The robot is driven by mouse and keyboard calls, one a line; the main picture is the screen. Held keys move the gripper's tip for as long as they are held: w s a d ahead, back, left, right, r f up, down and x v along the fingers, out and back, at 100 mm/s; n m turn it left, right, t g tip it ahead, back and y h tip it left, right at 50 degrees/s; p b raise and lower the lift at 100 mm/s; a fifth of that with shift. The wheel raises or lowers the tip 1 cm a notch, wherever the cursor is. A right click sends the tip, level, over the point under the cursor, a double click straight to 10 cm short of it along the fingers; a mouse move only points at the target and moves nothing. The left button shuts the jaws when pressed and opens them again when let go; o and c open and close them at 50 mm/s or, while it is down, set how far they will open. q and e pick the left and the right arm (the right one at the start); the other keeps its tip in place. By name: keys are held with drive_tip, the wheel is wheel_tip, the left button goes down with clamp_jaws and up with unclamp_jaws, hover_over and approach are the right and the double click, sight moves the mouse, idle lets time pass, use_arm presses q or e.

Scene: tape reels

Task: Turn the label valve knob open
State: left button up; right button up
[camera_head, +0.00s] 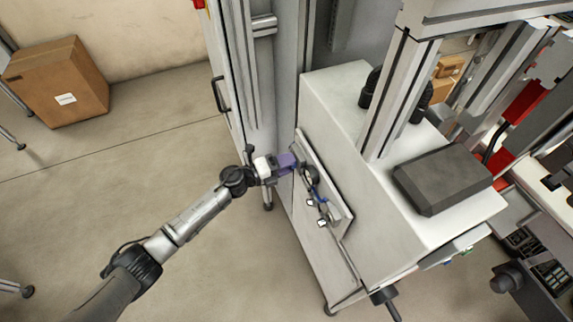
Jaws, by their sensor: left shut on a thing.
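A pale valve panel (337,202) is mounted on the side of the white machine cabinet (345,95). Small dark, blue and white valve fittings (318,204) sit along it. My left gripper (301,172), behind a purple section, reaches the upper end of this row from the left. It is shut on a valve knob there. The fingers and wrist hide most of that knob, so I cannot tell how far it is turned. No readable label shows on the panel. My right gripper is not in view.
A dark grey box-shaped unit (441,179) sits on the cabinet top beside a metal column (398,85). A tall grey cabinet with a dark handle (219,94) stands behind my left gripper. A cardboard box (58,80) lies far left. The floor left of the cabinet is clear.

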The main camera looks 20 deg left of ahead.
use_arm(q)
drive_tip(key=shift+m, duration=0.3)
idle(0.4)
drive_tip(key=o, duration=0.9)
drive_tip(key=p+v, duration=0.1)
drive_tip(key=v, duration=1.3)
drive_tip(key=shift+d, duration=0.1)
